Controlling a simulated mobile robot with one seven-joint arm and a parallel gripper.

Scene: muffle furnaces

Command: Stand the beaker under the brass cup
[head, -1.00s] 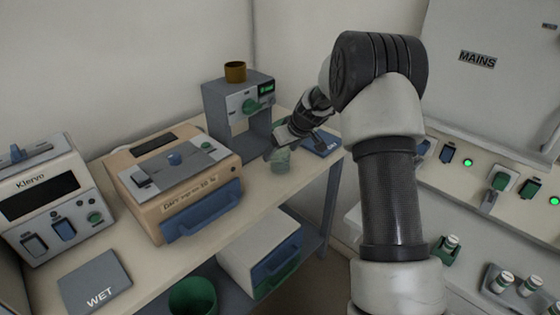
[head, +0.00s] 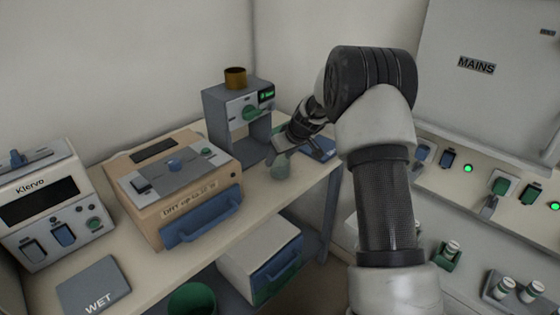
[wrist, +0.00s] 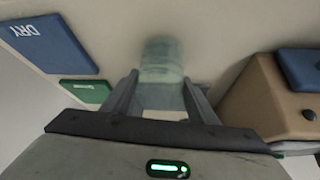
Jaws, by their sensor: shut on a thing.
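The beaker (head: 280,169) is a small pale green, see-through vessel near the bench's front edge, right of the grey dispenser. In the wrist view the beaker (wrist: 161,62) lies between the two fingers of my gripper (wrist: 162,92). My gripper (head: 279,152) is shut on it; its lower part is blurred, so I cannot tell whether it touches the bench. The brass cup (head: 235,77) sits on top of the grey dispenser (head: 216,110), which has an open bay below its green knob. The beaker is outside that bay, to its right.
A tan furnace (head: 190,205) with a blue handle stands left of the dispenser. A blue DRY pad (wrist: 45,42) and a green pad (wrist: 84,92) lie near my gripper. A grey WET pad (head: 94,285) lies front left. A switch panel is at right.

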